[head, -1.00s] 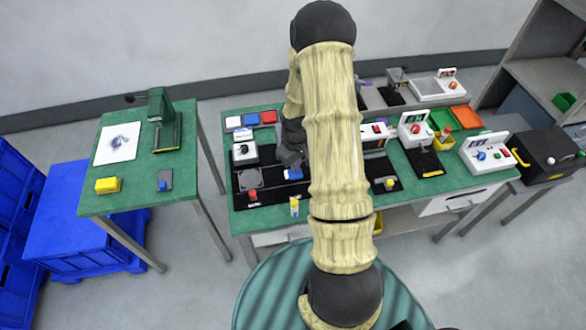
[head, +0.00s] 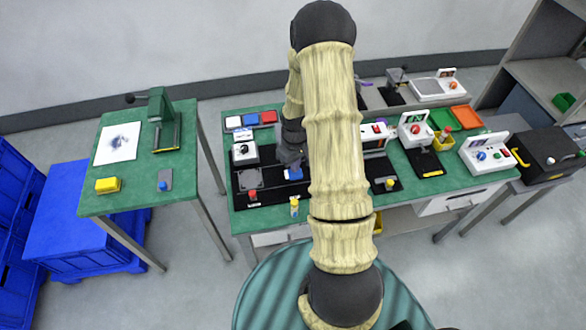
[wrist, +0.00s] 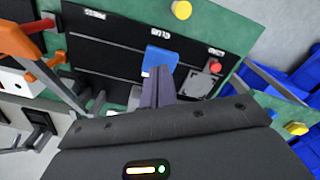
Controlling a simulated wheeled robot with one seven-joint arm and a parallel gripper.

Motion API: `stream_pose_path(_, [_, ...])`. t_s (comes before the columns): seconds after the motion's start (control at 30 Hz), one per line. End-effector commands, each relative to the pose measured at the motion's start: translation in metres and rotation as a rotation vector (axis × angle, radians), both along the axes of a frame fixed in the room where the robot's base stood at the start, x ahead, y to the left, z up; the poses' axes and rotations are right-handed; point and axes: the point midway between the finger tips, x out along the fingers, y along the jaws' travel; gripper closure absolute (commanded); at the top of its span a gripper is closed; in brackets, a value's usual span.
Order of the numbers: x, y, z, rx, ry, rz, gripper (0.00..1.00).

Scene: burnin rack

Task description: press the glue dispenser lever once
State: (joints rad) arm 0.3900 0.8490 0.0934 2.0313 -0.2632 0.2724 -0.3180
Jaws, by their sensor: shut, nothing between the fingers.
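The blue lever pad (head: 294,174) of the glue station shows on the black panel at the left of the long green bench. It also shows in the wrist view (wrist: 162,58), beside a white label that appears to read glue. My gripper (head: 291,162) is over the pad in the head view. In the wrist view, my fingers (wrist: 158,72) are shut and empty, with their tips at the pad's lower edge. I cannot tell whether they touch it or how far the lever is down. The dispenser's body is mostly hidden by my gripper.
A grey square plate and a red button (head: 253,195) are left of the pad. White instruments (head: 414,130) stand to the right. A side table with a green press (head: 160,115) stands left, across a gap.

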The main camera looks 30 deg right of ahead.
Motion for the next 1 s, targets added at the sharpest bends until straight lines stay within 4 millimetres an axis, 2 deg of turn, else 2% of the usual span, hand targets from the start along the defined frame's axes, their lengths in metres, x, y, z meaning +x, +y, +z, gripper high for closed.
stream_pose_path(1.0, [0.000,0.000,-0.018,0.000,0.000,0.000,1.00])
